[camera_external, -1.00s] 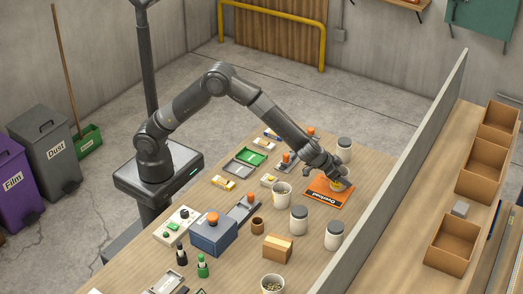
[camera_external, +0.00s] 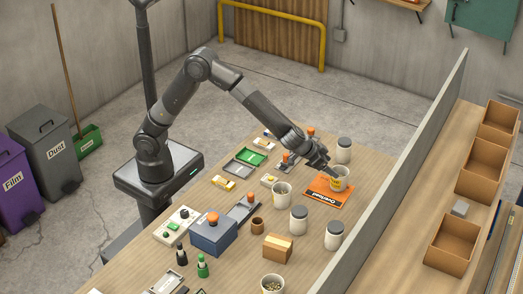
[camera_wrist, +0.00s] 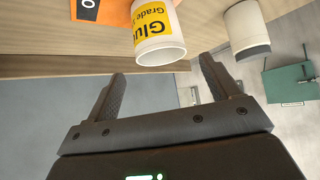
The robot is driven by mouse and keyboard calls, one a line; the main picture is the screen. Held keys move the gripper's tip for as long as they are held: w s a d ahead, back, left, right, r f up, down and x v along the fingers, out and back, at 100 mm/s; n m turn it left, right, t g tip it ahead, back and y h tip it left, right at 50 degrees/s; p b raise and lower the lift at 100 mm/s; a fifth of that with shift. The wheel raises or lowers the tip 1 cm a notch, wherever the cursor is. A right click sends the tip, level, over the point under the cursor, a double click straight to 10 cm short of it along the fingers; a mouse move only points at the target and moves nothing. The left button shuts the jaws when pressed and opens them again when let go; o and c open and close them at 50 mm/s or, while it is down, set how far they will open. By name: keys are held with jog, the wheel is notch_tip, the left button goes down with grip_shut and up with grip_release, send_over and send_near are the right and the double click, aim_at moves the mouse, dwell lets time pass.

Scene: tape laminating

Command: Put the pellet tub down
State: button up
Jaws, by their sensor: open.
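The pellet tub (camera_external: 339,180) is a white tub with a yellow label. It stands upright on an orange mat (camera_external: 320,196) with dark lettering at the far right of the table. In the wrist view the tub (camera_wrist: 157,35) shows its yellow label and open rim just beyond the fingers, with a corner of the orange mat beside it. My gripper (camera_external: 325,165) is at the tub's upper left side in the external view. In the wrist view my gripper (camera_wrist: 160,80) has its two fingers spread wide with nothing between them, apart from the tub.
An open white tub (camera_external: 281,195) is left of the mat. A grey partition (camera_external: 400,180) runs along the table's right side.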

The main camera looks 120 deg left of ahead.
jog(key=s+d+r+m+t+h, duration=0.3)
jog(key=d+r+t, duration=0.2)
jog(key=d+r, duration=0.85)
jog(key=s+d+r+m+h, duration=0.4)
jog(key=s+d+r, duration=0.3)
jog(key=d, duration=0.1)
jog(key=s+d+f+m+g+h, duration=0.1)
jog(key=s+d, duration=0.3)
jog(key=s, duration=0.4)
jog(key=s+d+m+g+h, duration=0.1)
jog(key=s+d, duration=0.3)
jog(key=s, duration=0.3)
jog(key=s+a+f+g+y, duration=0.1)
jog(key=s+f+g, duration=0.1)
jog(key=s, duration=0.6)
jog(key=s+a+f+g+y, duration=0.1)
jog(key=s+a+f, duration=0.1)
jog(key=s, duration=0.6)
jog(key=shift+a+f+g+y, duration=0.3)
jog(key=shift+f+g, duration=0.1)
jog(key=shift+f, duration=0.15)
jog(key=shift+o, duration=0.6)
jog(key=shift+w, duration=0.15)
